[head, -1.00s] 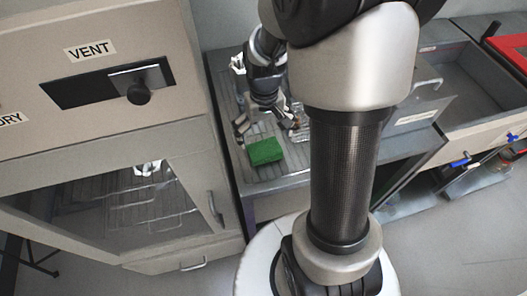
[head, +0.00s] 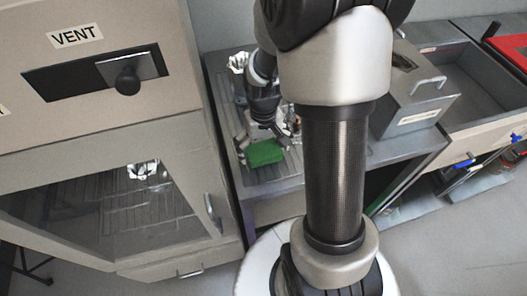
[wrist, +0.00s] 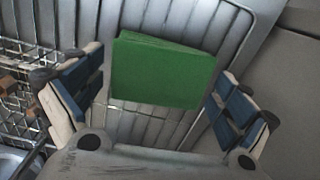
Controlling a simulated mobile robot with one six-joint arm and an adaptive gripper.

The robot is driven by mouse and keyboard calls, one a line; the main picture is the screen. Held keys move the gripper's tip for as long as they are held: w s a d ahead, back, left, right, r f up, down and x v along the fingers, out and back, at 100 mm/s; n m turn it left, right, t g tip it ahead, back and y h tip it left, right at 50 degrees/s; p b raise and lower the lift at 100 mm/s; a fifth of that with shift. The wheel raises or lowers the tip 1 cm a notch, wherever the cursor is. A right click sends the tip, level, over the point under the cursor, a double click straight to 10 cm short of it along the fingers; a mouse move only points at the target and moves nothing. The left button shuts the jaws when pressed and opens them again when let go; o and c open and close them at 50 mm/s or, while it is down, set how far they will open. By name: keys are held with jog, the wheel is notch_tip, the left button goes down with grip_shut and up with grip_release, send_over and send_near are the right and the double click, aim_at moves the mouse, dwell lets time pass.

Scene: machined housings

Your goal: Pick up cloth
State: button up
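The cloth (head: 266,154) is a green folded rectangle lying on the ridged grey drainboard in the head view. My gripper (wrist: 160,95) is open and above the cloth. In the head view my gripper (head: 264,142) is at the cloth's far edge, partly hidden by my own arm. The pictures do not clearly show whether a finger touches the cloth.
A wire rack (wrist: 22,100) with brownish items stands left of my gripper in the wrist view. A vented cabinet (head: 100,150) with a glass front rises left of the drainboard (head: 290,182). A grey metal box with a handle (head: 412,100) stands to the right.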

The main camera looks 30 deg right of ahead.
aim_at(264, 150)
jog(key=c, duration=0.7)
notch_tip(264, 150, up, 20)
jog(key=p, duration=0.7)
